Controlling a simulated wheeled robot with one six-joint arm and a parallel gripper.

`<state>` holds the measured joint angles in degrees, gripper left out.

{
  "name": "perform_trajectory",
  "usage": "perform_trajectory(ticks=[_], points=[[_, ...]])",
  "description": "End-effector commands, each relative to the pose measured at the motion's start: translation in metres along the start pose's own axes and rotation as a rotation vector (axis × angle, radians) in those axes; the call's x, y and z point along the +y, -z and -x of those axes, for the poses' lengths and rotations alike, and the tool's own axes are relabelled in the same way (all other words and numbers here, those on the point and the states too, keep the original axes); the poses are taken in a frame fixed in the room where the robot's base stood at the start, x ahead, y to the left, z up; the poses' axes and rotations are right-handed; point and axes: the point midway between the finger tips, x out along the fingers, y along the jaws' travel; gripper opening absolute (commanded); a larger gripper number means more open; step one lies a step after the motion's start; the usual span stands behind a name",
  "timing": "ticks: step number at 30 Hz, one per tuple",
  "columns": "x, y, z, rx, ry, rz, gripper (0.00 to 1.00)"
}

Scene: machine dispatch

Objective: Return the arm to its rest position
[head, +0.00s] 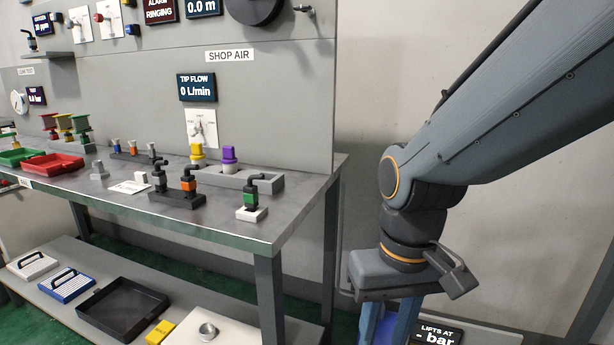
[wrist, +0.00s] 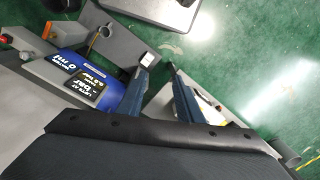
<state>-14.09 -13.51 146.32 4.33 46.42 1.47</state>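My arm (head: 500,110) comes in from the upper right in the head view and bends down at the wrist. My gripper (head: 385,325) points downward to the right of the bench, and its tips are cut off by the lower frame edge. In the wrist view my gripper (wrist: 161,68) shows two blue-grey fingers set apart. Green floor shows between them, and I see nothing held.
The workbench (head: 270,228) with several fittings stands at left; its right end is near my wrist. A lower shelf (head: 65,313) holds a black tray (head: 122,310). A blue cylinder (wrist: 95,80) with displays lies left of the fingers. Green floor (wrist: 240,70) is open at right.

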Motion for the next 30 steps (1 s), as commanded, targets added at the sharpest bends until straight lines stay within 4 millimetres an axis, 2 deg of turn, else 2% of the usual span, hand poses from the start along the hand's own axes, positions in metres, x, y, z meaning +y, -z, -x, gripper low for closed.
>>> perform_trajectory(ticks=[1,14,24,30], points=[[-0.006,-0.007,0.002,0.001,0.002,0.062,0.33],[0.021,-0.005,0.032,-0.003,-0.019,-0.033,0.33],[0.055,-0.013,0.070,-0.007,-0.042,-0.130,0.33],[0.069,-0.017,0.080,-0.006,-0.049,-0.167,0.33]])
